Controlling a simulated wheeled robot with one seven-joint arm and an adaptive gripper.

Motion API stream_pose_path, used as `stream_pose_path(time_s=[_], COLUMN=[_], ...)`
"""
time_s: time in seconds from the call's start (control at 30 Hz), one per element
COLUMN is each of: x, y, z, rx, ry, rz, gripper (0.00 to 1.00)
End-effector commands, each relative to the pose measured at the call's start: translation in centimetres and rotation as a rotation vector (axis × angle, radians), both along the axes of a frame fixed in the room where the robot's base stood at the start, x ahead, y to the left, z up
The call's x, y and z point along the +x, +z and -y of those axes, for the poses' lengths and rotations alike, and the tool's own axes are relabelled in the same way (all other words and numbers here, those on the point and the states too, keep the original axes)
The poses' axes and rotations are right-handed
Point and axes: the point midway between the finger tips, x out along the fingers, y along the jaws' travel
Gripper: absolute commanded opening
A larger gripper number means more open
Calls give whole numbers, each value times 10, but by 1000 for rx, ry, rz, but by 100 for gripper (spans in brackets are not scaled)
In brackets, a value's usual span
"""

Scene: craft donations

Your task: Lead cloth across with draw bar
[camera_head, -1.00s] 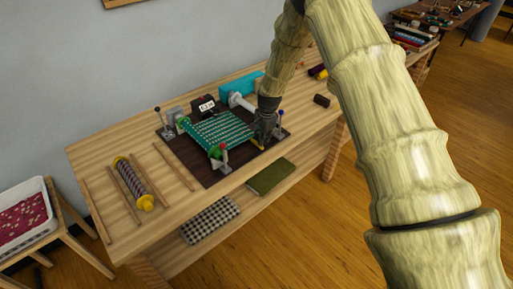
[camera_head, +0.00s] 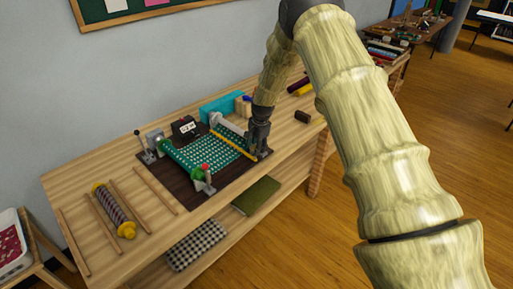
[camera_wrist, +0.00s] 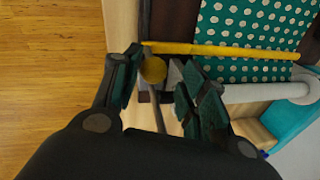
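The yellow draw bar (camera_head: 233,145) lies along the right edge of the teal dotted cloth (camera_head: 196,154) on the dark board of the press. In the wrist view the bar (camera_wrist: 220,50) crosses the cloth (camera_wrist: 255,20), and a round yellow knob (camera_wrist: 153,70) sits near its left end. My gripper (camera_head: 255,153) is down at the bar's near right end. In the wrist view its fingers (camera_wrist: 160,78) stand either side of the knob, the left one close to it, with a gap on the right. The gripper looks open; contact is hard to tell.
A white roller (camera_head: 226,122) and a teal box (camera_head: 222,105) stand behind the cloth. A red-knobbed clamp (camera_head: 203,175) is at the front. A spool (camera_head: 113,210) and wooden sticks (camera_head: 130,193) lie left on the table. A dark block (camera_head: 302,116) lies right.

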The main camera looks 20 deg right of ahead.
Motion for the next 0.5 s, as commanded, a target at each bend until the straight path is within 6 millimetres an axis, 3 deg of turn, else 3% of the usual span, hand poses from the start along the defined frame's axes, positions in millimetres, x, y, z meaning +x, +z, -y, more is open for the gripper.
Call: stream_pose_path(time_s=[0.33,0.5], x=[-3,-4], y=[-5,6], z=[-6,-7], rx=[2,2], ry=[6,7], rz=[-11,-10], gripper=[44,44])
